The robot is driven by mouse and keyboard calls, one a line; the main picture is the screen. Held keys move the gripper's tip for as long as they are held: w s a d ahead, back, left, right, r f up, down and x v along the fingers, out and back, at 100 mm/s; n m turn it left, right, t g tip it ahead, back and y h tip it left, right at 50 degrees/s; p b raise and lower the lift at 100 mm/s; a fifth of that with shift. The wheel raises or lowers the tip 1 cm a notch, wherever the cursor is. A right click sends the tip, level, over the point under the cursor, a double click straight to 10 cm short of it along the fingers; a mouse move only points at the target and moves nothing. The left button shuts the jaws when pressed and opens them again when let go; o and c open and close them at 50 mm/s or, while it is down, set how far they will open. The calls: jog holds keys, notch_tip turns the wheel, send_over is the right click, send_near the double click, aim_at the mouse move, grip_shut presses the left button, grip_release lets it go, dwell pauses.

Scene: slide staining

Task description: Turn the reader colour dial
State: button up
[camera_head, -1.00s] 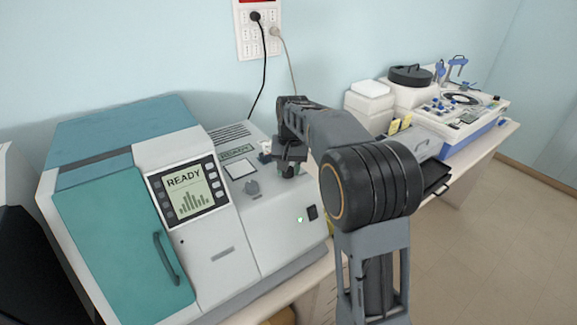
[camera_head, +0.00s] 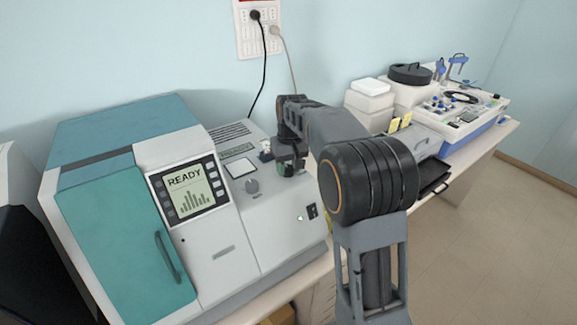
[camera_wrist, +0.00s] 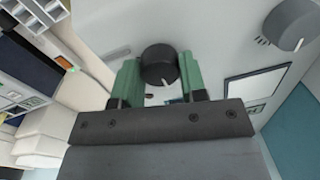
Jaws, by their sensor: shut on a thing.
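The reader (camera_head: 235,255) is a white and teal machine with a screen (camera_head: 185,195) that reads READY. In the wrist view a round dark dial (camera_wrist: 158,64) stands on its pale panel, with a small light mark on its near side. My gripper (camera_wrist: 158,76) has green fingers, one on each side of this dial, shut on it. In the head view my gripper (camera_head: 287,168) reaches down onto the right part of the panel and hides the dial. A second, grey knob (camera_head: 251,186) sits to the left, apart from my gripper; it also shows in the wrist view (camera_wrist: 291,24).
A light square (camera_head: 240,168) lies on the panel near the grey knob. A dark switch (camera_head: 312,211) is at the reader's lower right. Wall sockets (camera_head: 257,35) with cables are behind. White boxes (camera_head: 370,90) and a blue-white device (camera_head: 470,115) stand farther right.

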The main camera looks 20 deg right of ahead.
aim_at(291, 166)
jog(key=o, duration=0.9)
jog(key=shift+o, duration=0.2)
notch_tip(291, 166, up, 14)
jog(key=shift+d, duration=0.4)
jog(key=shift+w+f, duration=0.1)
